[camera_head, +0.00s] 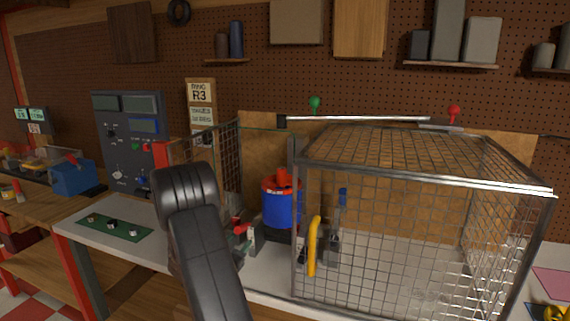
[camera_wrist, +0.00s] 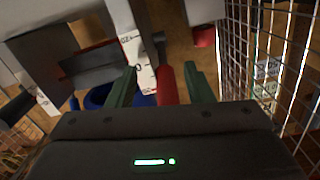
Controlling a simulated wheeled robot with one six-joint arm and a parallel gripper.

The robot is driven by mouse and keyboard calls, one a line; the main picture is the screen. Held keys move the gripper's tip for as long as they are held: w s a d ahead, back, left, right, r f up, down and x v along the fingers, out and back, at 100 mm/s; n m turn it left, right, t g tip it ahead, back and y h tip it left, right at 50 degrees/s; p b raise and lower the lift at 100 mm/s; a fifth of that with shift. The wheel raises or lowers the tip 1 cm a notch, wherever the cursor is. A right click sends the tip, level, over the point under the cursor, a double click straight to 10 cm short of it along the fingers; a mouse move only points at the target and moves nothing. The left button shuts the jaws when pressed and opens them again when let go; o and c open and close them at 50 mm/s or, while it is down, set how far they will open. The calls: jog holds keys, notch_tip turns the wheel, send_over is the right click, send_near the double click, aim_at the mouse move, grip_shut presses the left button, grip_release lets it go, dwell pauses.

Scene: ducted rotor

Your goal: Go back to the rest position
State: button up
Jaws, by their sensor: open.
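My gripper (camera_wrist: 162,78) shows in the wrist view with its two green fingers apart. A red bar (camera_wrist: 167,84) shows between the fingers; I cannot tell whether it touches either one. A white strip with dark markings (camera_wrist: 138,48) lies just beyond the fingertips. In the head view my dark arm reaches up in front of the bench, left of the cage, and its end is largely hidden. A blue cylinder with a red top (camera_head: 281,208) stands right of my arm. A blue rounded part (camera_wrist: 98,96) shows left of the fingers in the wrist view.
A wire mesh cage (camera_head: 400,150) fills the right of the bench, with a yellow handle (camera_head: 313,246) at its front left. Its mesh is close on the right in the wrist view (camera_wrist: 268,70). A grey control panel (camera_head: 130,140) and green board (camera_head: 113,225) are at left.

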jog(key=shift+f+t+b, duration=0.3)
jog(key=shift+f+b, duration=0.1)
jog(key=shift+f, duration=0.25)
jog(key=b+v, duration=0.2)
jog(key=v, duration=1.2)
jog(key=shift+d+r+n+g+y+p, duration=1.35)
jog(key=shift+d+r+n+y, duration=0.7)
jog(key=shift+r+y, duration=0.9)
jog(key=s+d+n+g+y+p, duration=0.3)
jog(key=s+d+g, duration=0.3)
jog(key=s, duration=0.6)
jog(key=shift+d+r, duration=0.25)
jog(key=shift+d, duration=0.8)
jog(key=shift+s+f+g, duration=0.1)
jog(key=shift+g, duration=0.15)
